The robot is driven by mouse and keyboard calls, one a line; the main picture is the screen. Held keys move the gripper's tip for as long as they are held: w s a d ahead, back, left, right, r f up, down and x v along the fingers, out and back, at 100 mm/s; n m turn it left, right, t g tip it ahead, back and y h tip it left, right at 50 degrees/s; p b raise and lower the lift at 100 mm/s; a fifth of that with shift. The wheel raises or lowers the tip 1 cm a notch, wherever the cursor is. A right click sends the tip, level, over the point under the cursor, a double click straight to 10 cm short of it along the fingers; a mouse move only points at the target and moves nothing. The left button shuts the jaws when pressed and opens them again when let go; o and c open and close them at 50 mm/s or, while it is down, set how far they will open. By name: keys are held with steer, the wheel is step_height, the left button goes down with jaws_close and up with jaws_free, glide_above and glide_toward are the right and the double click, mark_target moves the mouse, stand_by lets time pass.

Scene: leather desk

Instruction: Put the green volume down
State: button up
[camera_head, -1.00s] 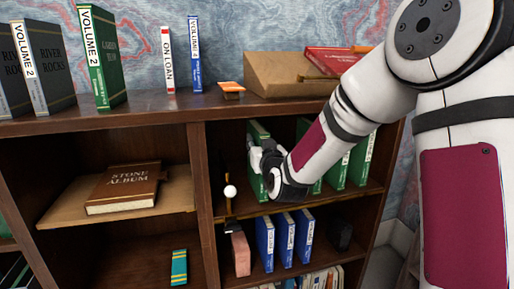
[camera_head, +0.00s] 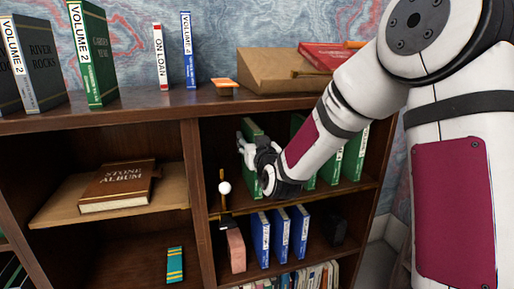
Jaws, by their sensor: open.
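A green volume (camera_head: 252,131) stands upright at the left of the upper right shelf compartment. Several other green volumes (camera_head: 354,155) stand further right on the same shelf, partly behind my arm. Another green volume (camera_head: 93,56), labelled Volume 2, stands on the bookcase top.
The wooden divider (camera_head: 194,165) is close to the left of my gripper. Blue volumes (camera_head: 281,233) and a pink block (camera_head: 236,250) fill the shelf beneath. A brown Stone Album (camera_head: 118,186) lies left.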

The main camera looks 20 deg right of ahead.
steer(key=s, duration=1.2)
steer(key=s+f+g, duration=0.2)
steer(key=s+g, duration=0.6)
steer(key=s, duration=1.2)
steer(key=s+f+g, duration=0.1)
steer(key=s+g, duration=0.8)
steer(key=s, duration=1.2)
steer(key=shift+f+g, duration=0.3)
steer(key=shift+f, duration=0.1)
steer(key=shift+a, duration=0.1)
